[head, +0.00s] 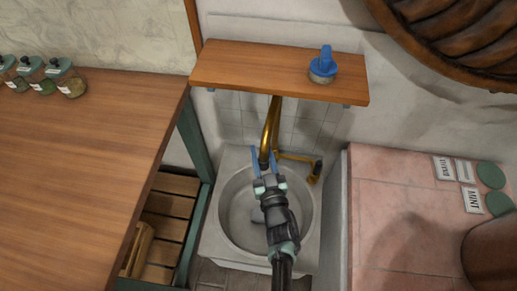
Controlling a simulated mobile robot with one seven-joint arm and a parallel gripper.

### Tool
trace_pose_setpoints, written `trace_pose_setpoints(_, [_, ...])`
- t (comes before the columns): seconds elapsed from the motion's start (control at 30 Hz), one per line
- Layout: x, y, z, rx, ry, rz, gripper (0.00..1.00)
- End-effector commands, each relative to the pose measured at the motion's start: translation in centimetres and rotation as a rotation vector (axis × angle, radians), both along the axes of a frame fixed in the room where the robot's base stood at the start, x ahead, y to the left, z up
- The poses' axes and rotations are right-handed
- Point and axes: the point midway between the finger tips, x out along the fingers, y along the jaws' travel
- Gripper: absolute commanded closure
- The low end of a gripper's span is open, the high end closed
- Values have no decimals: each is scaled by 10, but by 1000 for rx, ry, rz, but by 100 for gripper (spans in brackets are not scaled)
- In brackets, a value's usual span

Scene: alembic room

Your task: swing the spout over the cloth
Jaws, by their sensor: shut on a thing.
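The brass spout (269,132) comes down from under the wooden shelf over the round basin (230,223). Its dark tip is between the blue fingers of my gripper (264,163), which is shut on it. My arm reaches up across the basin from the front and hides part of the bowl. A small greyish patch (257,214) shows on the basin floor beside my arm; I cannot tell for sure whether it is the cloth. No other cloth is visible.
The wooden shelf (235,68) overhangs the basin's back and bears a blue-handled object (323,67). A brass side pipe (299,159) is right of the spout. A wooden counter (80,160) stands left, a pink tiled top (400,200) right.

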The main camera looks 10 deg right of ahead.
Motion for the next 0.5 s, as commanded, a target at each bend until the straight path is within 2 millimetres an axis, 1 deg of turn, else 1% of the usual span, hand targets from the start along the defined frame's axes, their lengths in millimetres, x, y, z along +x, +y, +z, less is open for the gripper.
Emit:
trace_pose_setpoints(0.03, [-5,7,-7,5,11,11,100])
trace_pose_setpoints(0.33, [-5,7,-7,3,12,11,100])
trace_pose_setpoints(0.37, [-5,7,-7,3,12,11,57])
trace_pose_setpoints(0.4, [-4,6,-7,3,12,10,50])
trace_pose_setpoints(0.5, [-4,5,-6,3,9,7,33])
